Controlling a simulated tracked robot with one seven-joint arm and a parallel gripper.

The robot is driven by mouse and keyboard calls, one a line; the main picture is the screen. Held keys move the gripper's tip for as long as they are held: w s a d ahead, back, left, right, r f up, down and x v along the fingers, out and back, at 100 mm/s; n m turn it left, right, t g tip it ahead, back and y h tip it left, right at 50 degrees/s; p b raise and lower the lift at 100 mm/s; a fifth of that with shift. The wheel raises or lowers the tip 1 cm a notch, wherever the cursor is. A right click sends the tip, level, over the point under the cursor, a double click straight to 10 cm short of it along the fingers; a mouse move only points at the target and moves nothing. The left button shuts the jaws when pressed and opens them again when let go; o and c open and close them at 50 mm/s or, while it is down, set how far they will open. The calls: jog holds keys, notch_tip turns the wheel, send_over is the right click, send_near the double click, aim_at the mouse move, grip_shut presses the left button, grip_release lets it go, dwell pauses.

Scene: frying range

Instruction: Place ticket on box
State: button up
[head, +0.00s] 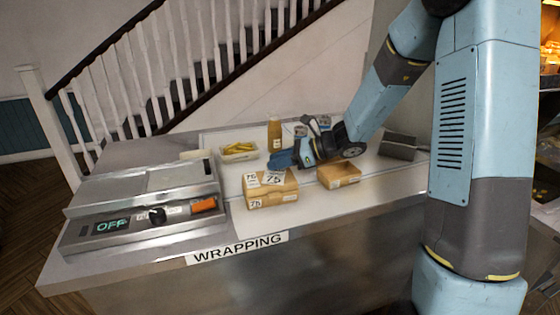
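A closed brown cardboard box (284,192) stands on the wrapping counter near the middle. A white ticket (273,178) marked with what looks like 75 lies on its top. A second white label (251,181) with similar print is at the top left, and a smaller one shows on the front. My gripper (283,158) is low over the counter, behind the box and apart from the ticket in the picture. Its fingers are small and partly hidden by its own body, so I cannot tell whether they are open or shut.
A small open brown box (340,182) stands to the right. A tray of yellow food (239,157) and an amber bottle (274,133) are behind. A metal wrapping machine (140,195) reading OFF fills the left. A dark grey block (398,147) sits back right. The front-middle counter is clear.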

jog(key=shift+r, duration=0.1)
jog(key=v, duration=1.2)
jog(key=s+r+n+g+h, duration=0.1)
jog(key=s+r+n+h, duration=0.2)
jog(key=s+n, duration=0.3)
jog(key=s+r+n+g+h, duration=0.1)
jog(key=s+r+n+h, duration=0.2)
jog(key=s, duration=0.5)
jog(key=s+d+r+n+t+h, duration=0.5)
jog(key=s+d+n+h, duration=0.2)
jog(key=s+d+n, duration=0.2)
jog(key=shift+s+d+n, duration=0.2)
jog(key=shift+s+n, duration=0.8)
jog(key=shift+s, duration=0.25)
